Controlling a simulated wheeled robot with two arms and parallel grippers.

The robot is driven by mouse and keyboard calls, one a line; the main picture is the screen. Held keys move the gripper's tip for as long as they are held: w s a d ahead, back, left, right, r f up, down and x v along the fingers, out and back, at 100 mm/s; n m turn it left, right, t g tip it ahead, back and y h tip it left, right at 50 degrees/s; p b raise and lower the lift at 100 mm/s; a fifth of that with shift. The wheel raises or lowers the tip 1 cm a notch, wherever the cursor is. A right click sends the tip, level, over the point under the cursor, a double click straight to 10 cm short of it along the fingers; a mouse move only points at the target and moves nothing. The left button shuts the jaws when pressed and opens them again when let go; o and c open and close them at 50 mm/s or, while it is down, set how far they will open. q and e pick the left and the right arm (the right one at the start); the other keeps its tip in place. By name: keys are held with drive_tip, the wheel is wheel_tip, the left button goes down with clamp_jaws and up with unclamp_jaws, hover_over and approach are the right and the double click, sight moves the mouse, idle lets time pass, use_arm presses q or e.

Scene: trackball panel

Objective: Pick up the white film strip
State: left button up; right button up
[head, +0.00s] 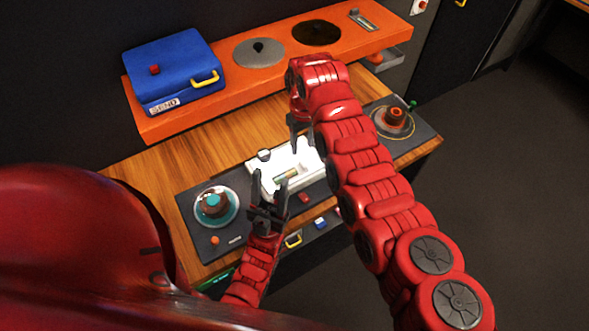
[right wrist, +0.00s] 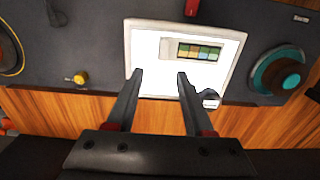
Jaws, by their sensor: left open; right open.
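The white film strip (right wrist: 229,47) with several coloured cells lies flat on a bright white light panel (right wrist: 148,35). In the head view the strip (head: 287,176) shows small on the panel (head: 309,183). My right gripper (right wrist: 160,74) is open and empty above the panel, with its fingertips to the lower left of the strip in the right wrist view. In the head view the right gripper (head: 297,128) is partly hidden by its own arm. My left gripper (head: 271,180) is open and empty near the panel's front left side.
Trackballs sit left (head: 216,205) and right (head: 396,118) of the panel. A small knob (right wrist: 209,98) stands at the panel's edge. Behind, an orange shelf (head: 285,82) carries a blue box (head: 175,75) with a yellow handle and two discs. Bare wood lies between shelf and console.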

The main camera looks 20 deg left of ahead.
sight(302, 161)
drive_tip(key=shift+f, duration=0.4)
drive_tip(key=shift+s+f+p, duration=0.2)
drive_tip(key=shift+f+p, duration=0.3)
drive_tip(key=shift+p, duration=0.1)
drive_tip(key=f, duration=0.4)
drive_tip(key=shift+s+d+f, duration=0.15)
drive_tip(key=shift+s, duration=0.1)
drive_tip(key=shift+c, duration=0.4)
clamp_jaws()
